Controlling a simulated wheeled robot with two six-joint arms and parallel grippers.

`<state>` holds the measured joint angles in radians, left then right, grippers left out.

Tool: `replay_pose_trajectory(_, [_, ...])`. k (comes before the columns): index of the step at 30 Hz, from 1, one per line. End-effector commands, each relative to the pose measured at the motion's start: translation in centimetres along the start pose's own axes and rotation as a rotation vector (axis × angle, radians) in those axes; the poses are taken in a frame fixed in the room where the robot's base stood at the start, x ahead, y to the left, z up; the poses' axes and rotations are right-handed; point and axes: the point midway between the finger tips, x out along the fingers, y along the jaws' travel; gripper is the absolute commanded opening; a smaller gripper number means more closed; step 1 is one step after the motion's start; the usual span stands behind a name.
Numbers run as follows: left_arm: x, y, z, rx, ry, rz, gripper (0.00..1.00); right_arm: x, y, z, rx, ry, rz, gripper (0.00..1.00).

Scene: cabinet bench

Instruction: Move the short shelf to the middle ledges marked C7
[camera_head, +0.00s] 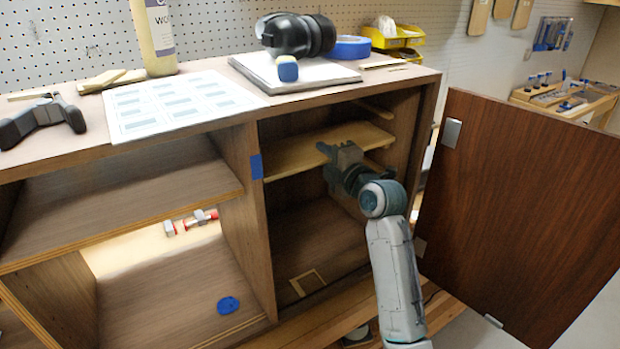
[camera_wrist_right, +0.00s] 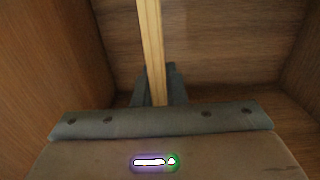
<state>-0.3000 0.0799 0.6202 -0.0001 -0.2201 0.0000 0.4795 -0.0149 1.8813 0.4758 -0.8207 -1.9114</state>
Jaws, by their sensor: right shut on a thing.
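The short shelf (camera_head: 290,158), a pale wooden board, is inside the right compartment of the cabinet, roughly level. My right gripper (camera_head: 342,158) reaches in from the front and is shut on its front edge. In the right wrist view the pale shelf edge (camera_wrist_right: 151,50) runs between the fingers (camera_wrist_right: 158,88). A ledge (camera_head: 374,108) shows on the right inner wall above the shelf; part of another ledge (camera_head: 376,166) shows below it. I cannot read any C7 mark, nor tell whether the shelf rests on ledges. My left gripper is not in view.
The cabinet door (camera_head: 520,210) stands open at the right, beside my right arm. The left compartment has a fixed long shelf (camera_head: 120,205).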

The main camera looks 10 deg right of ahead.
Motion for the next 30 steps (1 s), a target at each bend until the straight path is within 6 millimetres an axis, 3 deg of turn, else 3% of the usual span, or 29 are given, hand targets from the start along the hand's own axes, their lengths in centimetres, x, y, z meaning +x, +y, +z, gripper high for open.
replay_pose_trajectory(30, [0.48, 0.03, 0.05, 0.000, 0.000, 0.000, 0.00, -0.03, -0.45, 0.01, -0.001, 0.000, 0.002, 0.00])
